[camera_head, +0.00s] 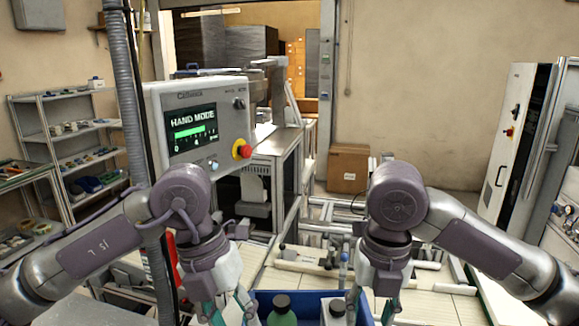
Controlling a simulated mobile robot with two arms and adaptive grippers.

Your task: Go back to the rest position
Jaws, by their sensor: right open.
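My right gripper (373,298) hangs down at the lower middle right, with teal fingers apart and nothing seen between them. It is over the right side of a blue crate (302,295) at the bottom edge. My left gripper (226,308) hangs down at the lower left of the crate. Its teal fingers run out of the picture, so their opening and anything between them cannot be told. Both arms are bent, with the elbows out to the sides.
A green bottle (282,314) and a white dark-capped container (337,312) show at the crate. A control panel reading HAND MODE (200,125) stands behind my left arm. Shelves (75,135) are at left, a cardboard box (348,168) at the back, a white cabinet (507,140) at right.

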